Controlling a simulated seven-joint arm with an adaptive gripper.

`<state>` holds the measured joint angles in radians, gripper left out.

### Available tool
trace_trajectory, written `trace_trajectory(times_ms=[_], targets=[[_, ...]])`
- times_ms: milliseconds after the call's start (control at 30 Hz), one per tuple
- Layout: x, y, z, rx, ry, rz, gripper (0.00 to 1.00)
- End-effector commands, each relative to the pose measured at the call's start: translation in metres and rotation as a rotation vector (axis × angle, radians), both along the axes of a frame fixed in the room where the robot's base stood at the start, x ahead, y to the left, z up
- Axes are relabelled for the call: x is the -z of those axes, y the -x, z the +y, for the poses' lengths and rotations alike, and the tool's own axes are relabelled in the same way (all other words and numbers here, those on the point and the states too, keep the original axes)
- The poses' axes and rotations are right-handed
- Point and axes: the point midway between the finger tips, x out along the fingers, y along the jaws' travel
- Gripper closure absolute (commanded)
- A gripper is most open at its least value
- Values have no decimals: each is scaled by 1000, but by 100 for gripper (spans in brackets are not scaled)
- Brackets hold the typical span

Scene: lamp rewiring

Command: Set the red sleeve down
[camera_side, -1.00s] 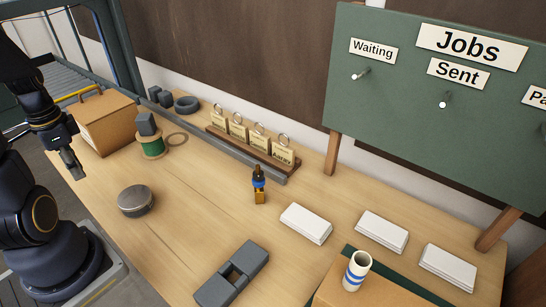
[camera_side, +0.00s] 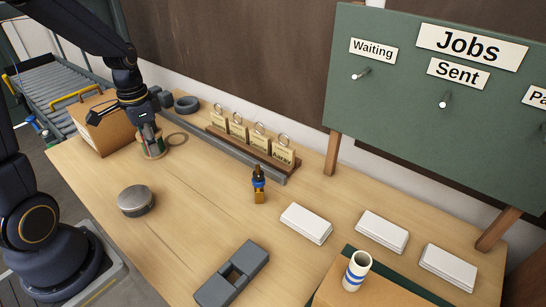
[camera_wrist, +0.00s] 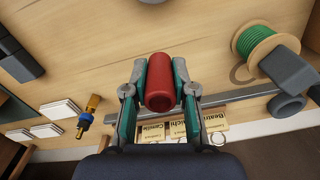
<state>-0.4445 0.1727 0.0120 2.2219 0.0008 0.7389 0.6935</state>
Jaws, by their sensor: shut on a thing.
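The red sleeve (camera_wrist: 160,84), a short cylinder, is held between the green-padded fingers of my gripper (camera_wrist: 159,90) in the wrist view. My gripper is shut on it, above the table (camera_side: 205,245). In the side view my gripper (camera_side: 150,140) hangs at the back left, in front of the spool of green wire; the sleeve is hard to make out there. The height of the sleeve above the table is not clear.
The green wire spool (camera_wrist: 255,45) and a grey block (camera_wrist: 288,72) lie beside the gripper.

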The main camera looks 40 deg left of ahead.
Motion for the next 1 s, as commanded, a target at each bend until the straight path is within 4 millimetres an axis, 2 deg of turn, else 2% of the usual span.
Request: trace_trajectory(times_ms=[67, 167, 433, 600, 767, 933, 1000], targets=[[3, -6, -7, 29, 3, 6, 98], [10, -20, -5, 38, 4, 8, 98], [43, -88, 17, 37, 3, 7, 98], [76, -115, 27, 36, 4, 8, 98], [93, -130, 31, 36, 3, 5, 98], [102, -137, 34, 36, 3, 5, 98], [112, -137, 34, 36, 4, 8, 98]])
